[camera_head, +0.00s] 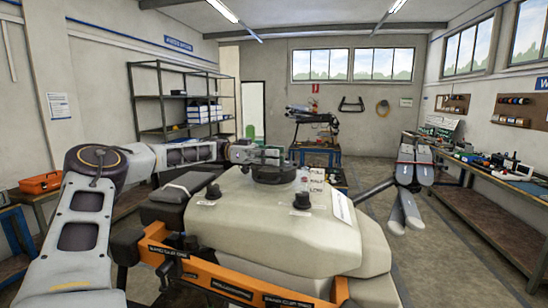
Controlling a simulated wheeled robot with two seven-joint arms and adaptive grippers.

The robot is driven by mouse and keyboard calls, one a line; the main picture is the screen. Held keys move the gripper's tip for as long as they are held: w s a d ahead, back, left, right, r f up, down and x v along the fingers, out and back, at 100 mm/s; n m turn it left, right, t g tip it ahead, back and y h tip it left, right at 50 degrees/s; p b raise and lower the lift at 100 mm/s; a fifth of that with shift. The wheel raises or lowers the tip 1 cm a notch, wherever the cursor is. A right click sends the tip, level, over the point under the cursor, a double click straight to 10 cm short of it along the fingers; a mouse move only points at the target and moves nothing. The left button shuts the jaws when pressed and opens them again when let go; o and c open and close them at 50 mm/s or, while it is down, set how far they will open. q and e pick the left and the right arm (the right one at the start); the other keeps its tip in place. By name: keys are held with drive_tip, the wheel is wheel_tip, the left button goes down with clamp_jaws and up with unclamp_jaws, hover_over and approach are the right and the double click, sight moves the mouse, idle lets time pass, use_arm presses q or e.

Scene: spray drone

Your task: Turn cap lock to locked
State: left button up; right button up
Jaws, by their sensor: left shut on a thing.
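The spray drone's cream tank (290,220) fills the lower middle of the head view. A round black cap (274,174) sits on top of it. Small printed labels (317,180) stand on the tank just right of the cap; the upper one seems to read "LOCK", but the print is too small to be sure. My left arm reaches in from the left, and my left gripper (268,156) is at the far side of the cap, shut on it. The fingertips are small and partly hidden, so the exact grip is unclear. My right gripper is not in view.
The drone has an orange front frame (225,278) and folded grey arms (411,175) at its right. Black knobs (301,201) stand on the tank near the cap. A workbench (490,190) runs along the right wall. Shelves (180,97) stand at the back left.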

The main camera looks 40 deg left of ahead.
use_arm(q)
drive_tip(key=shift+m+g, duration=0.3)
drive_tip(key=shift+g, duration=0.2)
idle(0.3)
drive_tip(key=o, duration=1.1)
drive_tip(key=shift+c, duration=0.2)
drive_tip(key=shift+a, duration=0.1)
drive_tip(key=shift+v, duration=5.9)
drive_tip(key=shift+f, duration=0.15)
